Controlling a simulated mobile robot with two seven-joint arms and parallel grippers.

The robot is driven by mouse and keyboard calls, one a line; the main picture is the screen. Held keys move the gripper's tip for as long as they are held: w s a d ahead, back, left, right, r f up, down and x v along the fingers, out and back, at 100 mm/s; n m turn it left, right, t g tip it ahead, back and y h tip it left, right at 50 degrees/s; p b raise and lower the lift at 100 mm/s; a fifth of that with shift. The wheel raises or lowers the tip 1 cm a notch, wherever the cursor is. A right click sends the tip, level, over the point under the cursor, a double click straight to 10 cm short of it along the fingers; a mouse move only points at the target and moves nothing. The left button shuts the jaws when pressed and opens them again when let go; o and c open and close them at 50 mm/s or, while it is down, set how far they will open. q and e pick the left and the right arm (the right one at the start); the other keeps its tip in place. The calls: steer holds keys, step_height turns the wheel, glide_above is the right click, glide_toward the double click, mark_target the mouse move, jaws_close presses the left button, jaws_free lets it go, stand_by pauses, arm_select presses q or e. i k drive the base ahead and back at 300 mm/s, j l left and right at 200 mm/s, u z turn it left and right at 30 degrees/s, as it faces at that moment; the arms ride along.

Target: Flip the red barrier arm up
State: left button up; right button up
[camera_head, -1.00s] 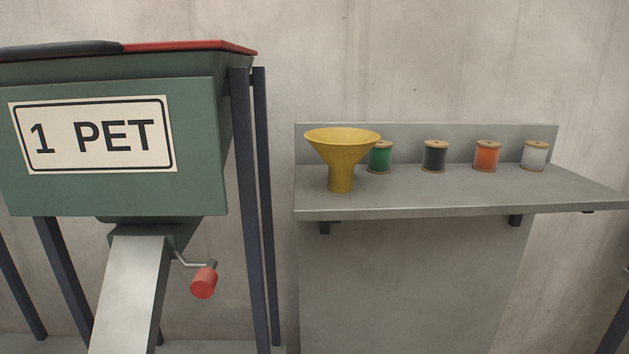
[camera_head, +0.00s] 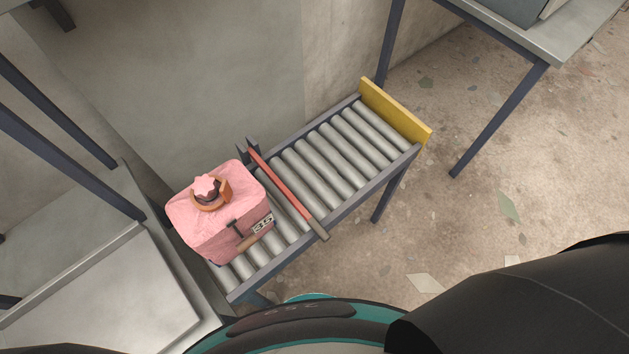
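The red barrier arm (camera_head: 286,191) lies down across the roller conveyor (camera_head: 335,158), running from a dark bracket at the conveyor's far side to its near rail. A pink block-like object (camera_head: 222,222) with a collared knob on top and a "35" label sits on the rollers just left of the barrier arm. Neither of my grippers is in view; only dark parts of my own body show along the bottom and lower right.
A yellow end plate (camera_head: 397,110) closes the conveyor's right end. A grey metal surface (camera_head: 110,290) stands at the left. A grey table (camera_head: 575,35) is at the upper right. Open floor (camera_head: 500,215) lies right of the conveyor.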

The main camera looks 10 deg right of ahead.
mark_target(313, 223)
steer(key=k+j+z, duration=0.15)
steer(key=k, duration=0.3)
steer(key=k+j+z, duration=0.1)
steer(key=k+j, duration=0.2)
steer(key=k, duration=0.1)
